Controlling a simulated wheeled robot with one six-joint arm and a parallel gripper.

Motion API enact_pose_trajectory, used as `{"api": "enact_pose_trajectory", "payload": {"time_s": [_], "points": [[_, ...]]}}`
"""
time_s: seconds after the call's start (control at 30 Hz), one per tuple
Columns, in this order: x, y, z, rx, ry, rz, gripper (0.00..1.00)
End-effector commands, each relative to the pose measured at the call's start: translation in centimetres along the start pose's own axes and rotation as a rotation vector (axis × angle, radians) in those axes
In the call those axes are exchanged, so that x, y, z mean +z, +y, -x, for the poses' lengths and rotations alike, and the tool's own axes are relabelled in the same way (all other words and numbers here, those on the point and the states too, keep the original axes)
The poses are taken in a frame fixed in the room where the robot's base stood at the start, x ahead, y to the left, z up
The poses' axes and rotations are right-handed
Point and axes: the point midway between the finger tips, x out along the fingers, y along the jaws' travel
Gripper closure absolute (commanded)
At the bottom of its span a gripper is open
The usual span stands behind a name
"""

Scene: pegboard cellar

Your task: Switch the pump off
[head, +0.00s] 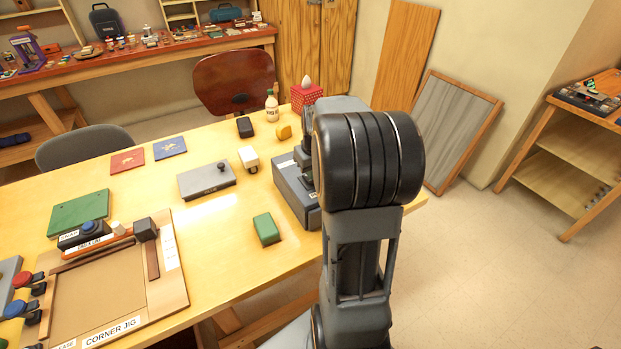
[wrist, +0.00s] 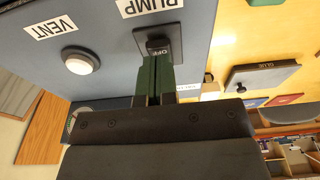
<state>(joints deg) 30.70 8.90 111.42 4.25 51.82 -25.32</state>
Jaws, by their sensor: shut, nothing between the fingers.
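The pump switch (wrist: 158,45) is a dark rocker in a dark square frame on a blue-grey panel (wrist: 103,60), with a white PUMP label (wrist: 148,7) beside it. The word OFF shows on the rocker's visible part. My gripper (wrist: 158,62) is shut and empty, its green fingers together at the rocker's edge below the word OFF. I cannot tell whether they touch it, and they may hide part of the rocker. In the head view the blue-grey control box (head: 290,185) is partly behind my arm, which hides the switch.
A round white button (wrist: 78,62) with a VENT label (wrist: 50,27) sits on the same panel. Near the box on the table are a green block (head: 266,229), a grey GLUE case (head: 206,180) and a white-topped block (head: 249,158). A corner jig (head: 110,290) lies at left.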

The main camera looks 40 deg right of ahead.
Motion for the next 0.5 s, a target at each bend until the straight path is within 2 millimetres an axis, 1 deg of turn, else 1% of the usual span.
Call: {"api": "enact_pose_trajectory", "payload": {"time_s": [0.5], "points": [[0.13,-0.01,-0.85,0.0,0.0,0.0,1.0]]}}
